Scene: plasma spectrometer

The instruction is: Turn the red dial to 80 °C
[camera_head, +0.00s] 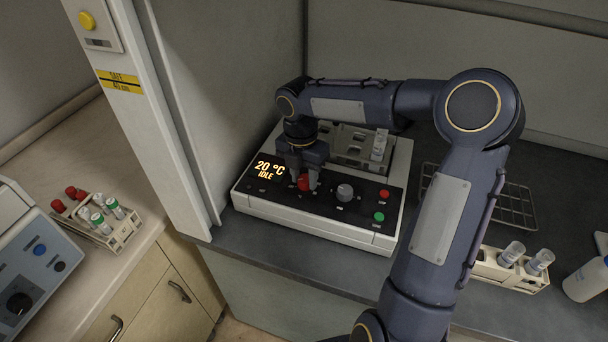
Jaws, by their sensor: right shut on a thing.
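The red dial (304,183) is on the black front panel of a white heating block unit (314,228). Its pointer mark is too small to read. The display (268,170) beside it on the left reads 20 °C and IDLE. My right gripper (304,179) comes down from above and is shut on the red dial, with a finger on each side of it. My right arm arches over the unit from the right side. My left gripper is not in view.
A grey knob (345,192), a red button (384,193) and a green button (379,216) sit right of the dial. A vial (379,145) stands in the block. Tube racks flank the unit (118,232), (494,268). A wire rack (513,208) lies behind my arm.

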